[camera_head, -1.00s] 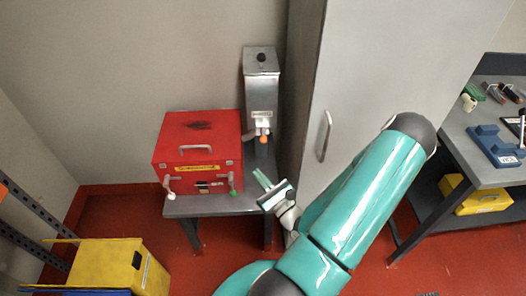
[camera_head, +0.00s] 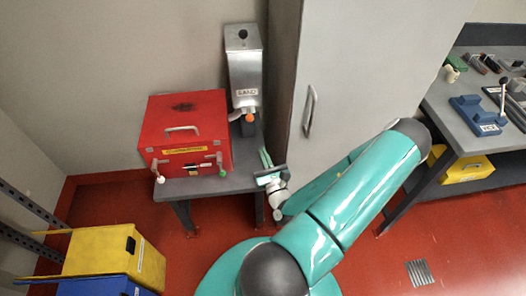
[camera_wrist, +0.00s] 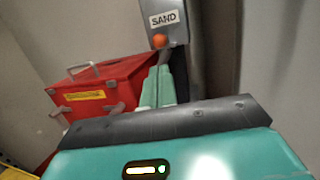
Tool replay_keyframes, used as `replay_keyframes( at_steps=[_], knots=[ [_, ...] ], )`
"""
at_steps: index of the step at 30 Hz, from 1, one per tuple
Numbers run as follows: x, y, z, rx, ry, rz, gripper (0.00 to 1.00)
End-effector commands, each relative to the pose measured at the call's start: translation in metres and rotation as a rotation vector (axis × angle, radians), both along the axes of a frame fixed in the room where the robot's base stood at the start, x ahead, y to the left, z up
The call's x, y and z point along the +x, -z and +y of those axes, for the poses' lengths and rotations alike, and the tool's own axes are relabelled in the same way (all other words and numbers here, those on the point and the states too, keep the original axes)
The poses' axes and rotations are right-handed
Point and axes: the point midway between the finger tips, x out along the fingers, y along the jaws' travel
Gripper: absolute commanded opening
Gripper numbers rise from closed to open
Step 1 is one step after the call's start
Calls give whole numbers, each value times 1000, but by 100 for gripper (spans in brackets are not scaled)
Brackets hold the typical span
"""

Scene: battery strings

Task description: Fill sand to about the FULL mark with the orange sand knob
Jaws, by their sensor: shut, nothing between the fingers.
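The grey metal sand dispenser (camera_head: 245,70) with a SAND label stands on the small grey table, against the wall. Its orange knob (camera_head: 250,118) is low on the front; it also shows in the wrist view (camera_wrist: 159,41). My gripper (camera_head: 265,157) is to the lower right of the knob, apart from it. In the wrist view my gripper (camera_wrist: 158,75) has its green fingers together, with nothing between them, pointing up toward the dispenser just below the knob. I cannot see a FULL mark or any sand level.
A red box (camera_head: 185,135) with a top handle, and a white and a green knob in front, sits left of the dispenser. A grey cabinet (camera_head: 365,60) stands close on the right.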

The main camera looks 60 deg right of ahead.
Motion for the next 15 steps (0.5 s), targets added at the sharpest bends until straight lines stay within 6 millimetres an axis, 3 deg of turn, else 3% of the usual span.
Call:
replay_keyframes(
  at_steps=[15],
  knots=[
    [77,-19,-58,-1,-1,-2,0]
  ],
)
